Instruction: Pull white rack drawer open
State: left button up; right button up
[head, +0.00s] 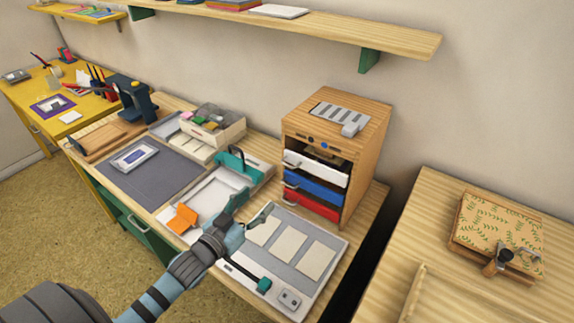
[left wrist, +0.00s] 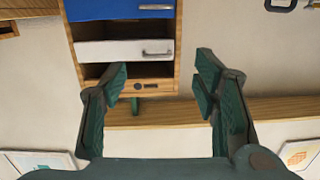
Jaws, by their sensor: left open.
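The wooden rack (head: 366,128) stands on the workbench with a white drawer (head: 320,168) above a blue one and a red one. The white drawer's front looks about level with the others, with a grey handle (head: 291,163) at its left end. In the left wrist view, which looks inverted, the white drawer (left wrist: 118,51) and its handle (left wrist: 157,53) show beyond my fingers. My left gripper (head: 254,219) is open and empty, in front of the rack and apart from the handle. My right gripper is not in view.
A grey tray with pale cards (head: 289,247) lies below the rack front. A teal-handled press (head: 238,165) stands left of the rack. An orange piece (head: 183,218) lies near my arm. A second table (head: 445,225) stands right, across a dark gap.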

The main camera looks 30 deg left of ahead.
aim_at(287, 165)
pick_arm(q)
jog(key=shift+t+h, duration=0.4)
jog(key=w+b, duration=0.3)
jog(key=w, duration=0.2)
jog(key=w+d+r+b, duration=0.1)
jog(key=w+b, duration=0.3)
jog(key=w, duration=0.1)
jog(key=w+d+b, duration=0.1)
jog(key=w+b, duration=0.3)
jog(key=shift+w+r, duration=0.4)
jog(key=shift+d+r, duration=0.1)
jog(key=shift+r, duration=0.05)
grip_shut()
